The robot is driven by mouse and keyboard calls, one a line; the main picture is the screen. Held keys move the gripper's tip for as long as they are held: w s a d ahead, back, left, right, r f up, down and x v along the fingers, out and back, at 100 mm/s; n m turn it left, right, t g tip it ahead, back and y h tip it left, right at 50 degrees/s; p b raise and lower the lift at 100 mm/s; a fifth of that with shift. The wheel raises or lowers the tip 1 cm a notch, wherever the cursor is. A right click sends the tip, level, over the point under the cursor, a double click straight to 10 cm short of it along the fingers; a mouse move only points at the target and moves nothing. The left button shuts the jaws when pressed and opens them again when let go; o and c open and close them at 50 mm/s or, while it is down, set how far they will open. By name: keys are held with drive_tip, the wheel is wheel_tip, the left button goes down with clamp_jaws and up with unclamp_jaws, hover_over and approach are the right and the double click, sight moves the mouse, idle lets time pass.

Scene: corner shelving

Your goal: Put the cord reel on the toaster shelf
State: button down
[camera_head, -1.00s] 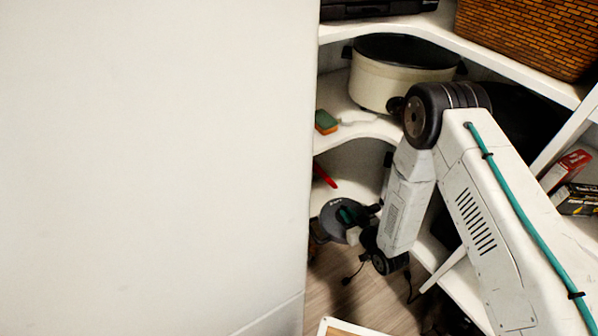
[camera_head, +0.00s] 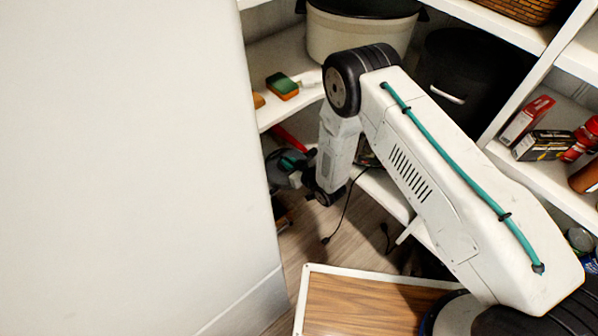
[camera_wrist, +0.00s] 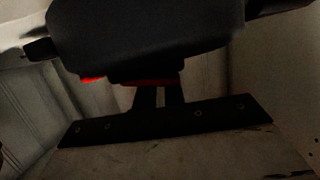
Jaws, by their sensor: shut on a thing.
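The cord reel (camera_head: 283,168) is a dark grey disc with a teal part, in the head view low in the corner near the white wall's edge. My gripper (camera_head: 305,172) is shut on it; the fingers are mostly hidden by my forearm. The reel is close to the lower corner shelf, but I cannot tell whether it touches it. The wrist view is very dark, with a large dark shape (camera_wrist: 145,40) filling the top that I cannot name surely. I cannot make out a toaster in the views now.
A white wall (camera_head: 120,150) closes off the left. A red object (camera_head: 290,139) lies just above the reel. The shelf above holds a sponge (camera_head: 282,86) and a cream pot (camera_head: 360,32). A black bin (camera_head: 465,85) and boxes (camera_head: 527,120) stand right. A cord (camera_head: 345,215) hangs down.

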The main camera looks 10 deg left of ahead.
sight(282, 156)
drive_tip(key=w+a, duration=0.3)
drive_tip(key=a, duration=0.1)
drive_tip(key=shift+w+a+r, duration=0.1)
drive_tip(key=shift+w+a, duration=0.15)
drive_tip(key=shift+w, duration=0.15)
drive_tip(key=shift+d+f, duration=0.1)
drive_tip(key=shift+f, duration=0.25)
drive_tip(key=shift+s, duration=0.1)
drive_tip(key=c, duration=1.9)
unclamp_jaws()
drive_tip(key=shift+f, duration=0.2)
drive_tip(key=o, duration=0.4)
drive_tip(key=shift+r, duration=0.15)
drive_tip(key=v, duration=1.2)
